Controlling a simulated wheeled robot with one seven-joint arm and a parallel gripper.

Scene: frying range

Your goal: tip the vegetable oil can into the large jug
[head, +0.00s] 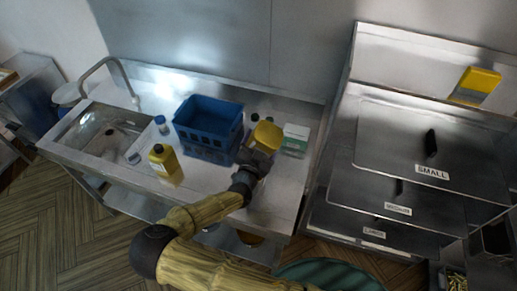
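A yellow can with a dark cap (165,164) stands upright on the steel counter, left of my gripper; its label cannot be read, so I cannot tell whether it is the vegetable oil can. My gripper (254,161) is over the counter, right at a clear container with a yellow top (266,136). Its fingers are too small and dark to show whether they are open or shut on that container. A similar yellow-topped container (475,86) stands at the back right, above the lidded vats. I cannot tell which of these is the large jug.
A blue crate (208,122) stands behind my gripper. A white-and-green box (295,139) is to its right. A sink with a tap (100,135) is at the left. Vat lids marked SMALL (395,145), MEDIUM and a third label are at the right. The front counter is partly clear.

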